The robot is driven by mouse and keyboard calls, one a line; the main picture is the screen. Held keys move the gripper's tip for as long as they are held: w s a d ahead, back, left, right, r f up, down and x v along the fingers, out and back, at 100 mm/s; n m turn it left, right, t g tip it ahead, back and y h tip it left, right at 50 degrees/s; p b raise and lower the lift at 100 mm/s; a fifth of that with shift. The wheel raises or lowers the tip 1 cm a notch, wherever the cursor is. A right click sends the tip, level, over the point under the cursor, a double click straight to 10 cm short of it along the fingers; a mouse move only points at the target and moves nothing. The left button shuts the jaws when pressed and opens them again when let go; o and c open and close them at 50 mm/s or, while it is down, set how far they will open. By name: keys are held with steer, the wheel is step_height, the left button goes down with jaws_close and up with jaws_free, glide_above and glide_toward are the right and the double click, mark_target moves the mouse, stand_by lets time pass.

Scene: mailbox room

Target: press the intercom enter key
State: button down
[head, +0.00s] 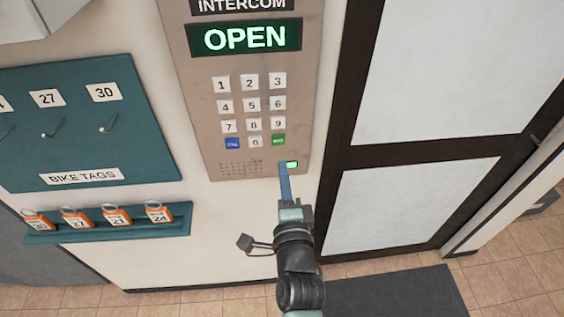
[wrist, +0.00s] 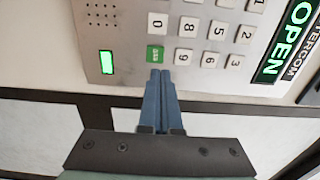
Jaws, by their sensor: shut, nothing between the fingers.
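The intercom panel (head: 205,105) is on the wall, with the lit display (head: 246,37) reading OPEN in green. The green enter key (head: 278,140) is at the bottom right of the keypad, beside the 0 key. My gripper (head: 284,168) is shut and empty, its blue fingers pointing at the panel just below the green key. In the wrist view the fingertips (wrist: 160,72) are beside the green key (wrist: 156,54), near its edge. I cannot tell whether they touch the panel. A small green light (head: 291,164) is lit at the panel's lower right.
A blue key (head: 233,144) is left of the 0 key. A teal bike tags board (head: 85,120) and a shelf (head: 110,225) with several orange tags are at left. A dark-framed door (head: 385,165) is at right.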

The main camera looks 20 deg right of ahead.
steer(key=b+v, duration=0.1)
steer(key=v, duration=0.5)
steer(key=shift+f, duration=0.35)
steer(key=shift+d, duration=0.1)
